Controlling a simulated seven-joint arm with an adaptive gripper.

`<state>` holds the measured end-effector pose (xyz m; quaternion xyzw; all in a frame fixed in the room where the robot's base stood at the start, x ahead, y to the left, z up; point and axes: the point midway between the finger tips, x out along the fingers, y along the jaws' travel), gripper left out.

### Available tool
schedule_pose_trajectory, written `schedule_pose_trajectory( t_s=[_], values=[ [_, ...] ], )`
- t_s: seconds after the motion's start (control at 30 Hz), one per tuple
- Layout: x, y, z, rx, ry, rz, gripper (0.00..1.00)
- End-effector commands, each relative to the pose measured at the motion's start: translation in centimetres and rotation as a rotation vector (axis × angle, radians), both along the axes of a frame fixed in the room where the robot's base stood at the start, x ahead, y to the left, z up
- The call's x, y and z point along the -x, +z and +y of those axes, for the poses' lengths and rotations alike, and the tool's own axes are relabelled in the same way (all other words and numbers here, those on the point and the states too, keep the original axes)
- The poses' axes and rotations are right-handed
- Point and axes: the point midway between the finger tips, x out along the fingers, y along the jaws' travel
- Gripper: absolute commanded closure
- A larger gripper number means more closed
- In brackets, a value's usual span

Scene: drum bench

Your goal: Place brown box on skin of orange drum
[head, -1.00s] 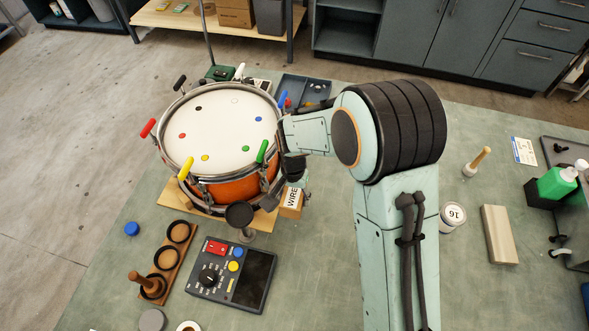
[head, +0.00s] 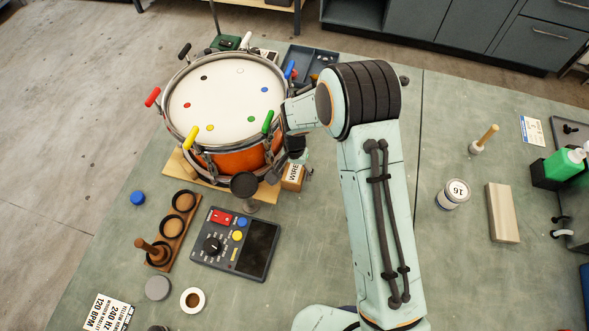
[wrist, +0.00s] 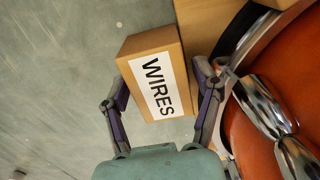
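The brown box (head: 292,178), with a white WIRES label, stands on the bench beside the drum, partly hidden by my gripper in the head view. In the wrist view the box (wrist: 153,70) shows between and beyond my fingertips. My gripper (wrist: 160,88) is open, one finger on each side of the box; I cannot tell whether either touches it. In the head view my gripper (head: 300,158) is small and partly hidden by my arm. The orange drum (head: 238,160) stands upright on a wooden board, its white skin (head: 225,100) bearing coloured dots.
Coloured handles ring the drum rim, including a green one (head: 267,122) near my arm. A dark round pad (head: 243,185) stands just left of the box. A control unit (head: 236,243) lies in front. The bench right of my arm has a wooden block (head: 502,212) and a can (head: 453,194).

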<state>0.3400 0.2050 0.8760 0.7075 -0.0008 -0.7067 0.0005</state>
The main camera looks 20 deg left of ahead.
Motion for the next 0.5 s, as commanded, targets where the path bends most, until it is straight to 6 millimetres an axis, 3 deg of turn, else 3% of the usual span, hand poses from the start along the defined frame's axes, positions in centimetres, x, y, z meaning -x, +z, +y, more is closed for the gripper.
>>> schedule_pose_trajectory(
  t_s=[0.33, 0.5],
  values=[
    [0.0, 0.3, 0.0, 0.0, 0.0, 0.0, 0.25],
    [0.0, 2.6, 0.0, -0.002, 0.0, -0.002, 0.25]
  ],
)
